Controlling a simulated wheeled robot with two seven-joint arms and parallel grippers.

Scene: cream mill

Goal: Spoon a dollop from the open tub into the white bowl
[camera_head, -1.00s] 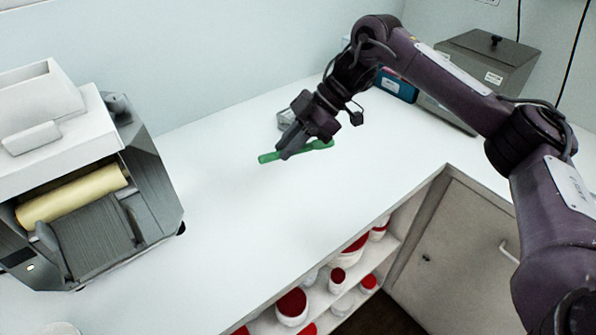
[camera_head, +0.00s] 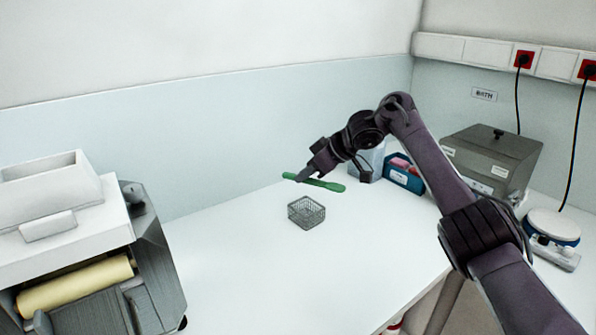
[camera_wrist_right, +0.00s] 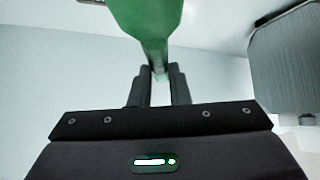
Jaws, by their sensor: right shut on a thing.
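My right gripper (camera_head: 308,174) is shut on a green spoon (camera_head: 328,185) and holds it above the far part of the white counter. In the head view the spoon lies nearly level, its wide end pointing right. In the right wrist view the green spoon (camera_wrist_right: 146,20) stands between the two dark fingers (camera_wrist_right: 158,85), with its wide part at the top of the picture. I see neither the open tub nor the white bowl on the counter. My left gripper is out of view.
A small grey wire basket (camera_head: 306,212) stands on the counter (camera_head: 250,260) below the spoon. A blue box with pink contents (camera_head: 403,174) and a grey lidded bath (camera_head: 490,160) stand at right. A white-topped device (camera_head: 553,227) is further right. A roller machine (camera_head: 85,270) fills the left.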

